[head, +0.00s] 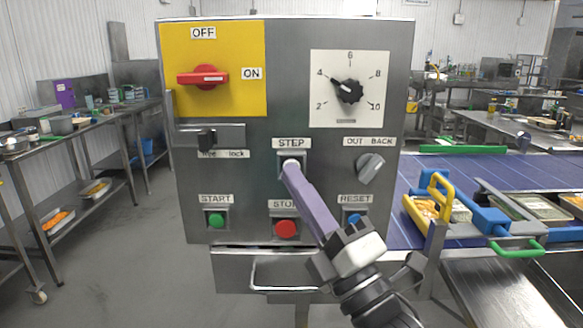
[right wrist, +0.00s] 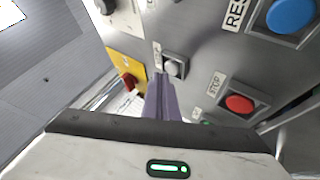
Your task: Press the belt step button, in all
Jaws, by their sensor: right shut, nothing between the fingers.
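The control panel (head: 225,140) is a grey metal box filling the middle of the head view. The belt step button, under the STEP label (head: 291,143), is pale and set in a square metal frame (head: 304,159). In the right wrist view the button (right wrist: 174,67) shows just beside the fingertips. My right gripper (head: 291,172) has purple fingers, shut and empty, reaching up from the lower right. Its tips cover most of the button in the head view. I cannot tell whether they touch it. My left gripper is not in view.
A green START button (head: 215,221), red STOP button (head: 286,228) and blue RESET button (head: 353,219) sit below. A grey OUT/BACK knob (head: 370,167) is close at right. A blue belt (head: 450,168) with food trays runs behind. Benches stand at left.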

